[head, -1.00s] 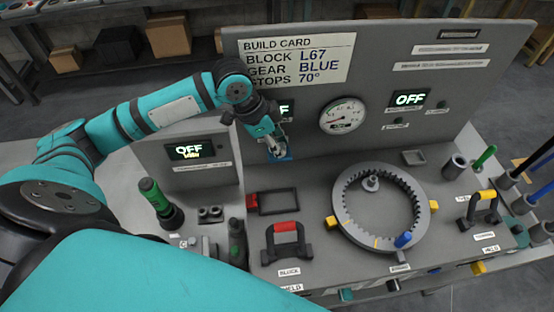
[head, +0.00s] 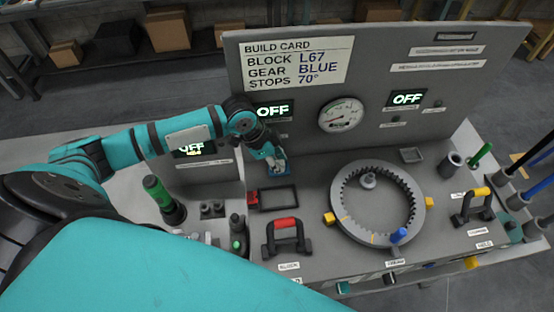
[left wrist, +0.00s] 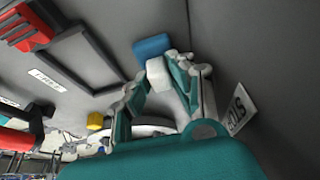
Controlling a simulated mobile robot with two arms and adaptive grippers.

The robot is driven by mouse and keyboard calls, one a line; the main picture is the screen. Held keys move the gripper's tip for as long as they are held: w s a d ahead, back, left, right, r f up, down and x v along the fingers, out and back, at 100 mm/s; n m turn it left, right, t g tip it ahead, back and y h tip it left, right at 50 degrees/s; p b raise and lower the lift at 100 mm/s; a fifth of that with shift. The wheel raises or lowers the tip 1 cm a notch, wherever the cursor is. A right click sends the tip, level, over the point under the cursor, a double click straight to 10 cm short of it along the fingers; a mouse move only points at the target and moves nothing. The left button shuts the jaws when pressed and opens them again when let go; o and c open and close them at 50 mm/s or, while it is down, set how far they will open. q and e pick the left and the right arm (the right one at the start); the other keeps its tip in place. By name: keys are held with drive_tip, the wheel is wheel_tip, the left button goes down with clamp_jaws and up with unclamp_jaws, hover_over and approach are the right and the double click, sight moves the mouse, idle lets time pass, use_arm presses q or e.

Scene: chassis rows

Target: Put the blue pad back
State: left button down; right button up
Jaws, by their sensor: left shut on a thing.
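The blue pad (left wrist: 152,47) shows in the left wrist view beyond the fingertips of my left gripper (left wrist: 158,82), with a pale white piece between it and the fingers. In the head view my left gripper (head: 275,165) is shut and the blue pad is mostly hidden at its tips (head: 284,174). They are just behind a dark rectangular frame (head: 296,197) on the grey bench, which looks empty inside. The frame also shows in the left wrist view (left wrist: 92,48). Whether the pad touches the bench is unclear. My right gripper is not in view.
A red-topped handle (head: 286,222) stands in front of the frame, and a large toothed ring (head: 337,195) lies to the right. A green-topped cylinder (head: 155,190) stands left. The upright panel with the build card (head: 294,62) rises close behind my gripper.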

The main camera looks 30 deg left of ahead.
use_arm(q)
drive_tip(key=c, duration=1.4)
unclamp_jaws()
drive_tip(key=shift+c, duration=0.2)
drive_tip(key=shift+a+r, duration=0.15)
drive_tip(key=shift+r, duration=0.15)
drive_tip(key=b+v, duration=0.2)
drive_tip(key=v, duration=0.5)
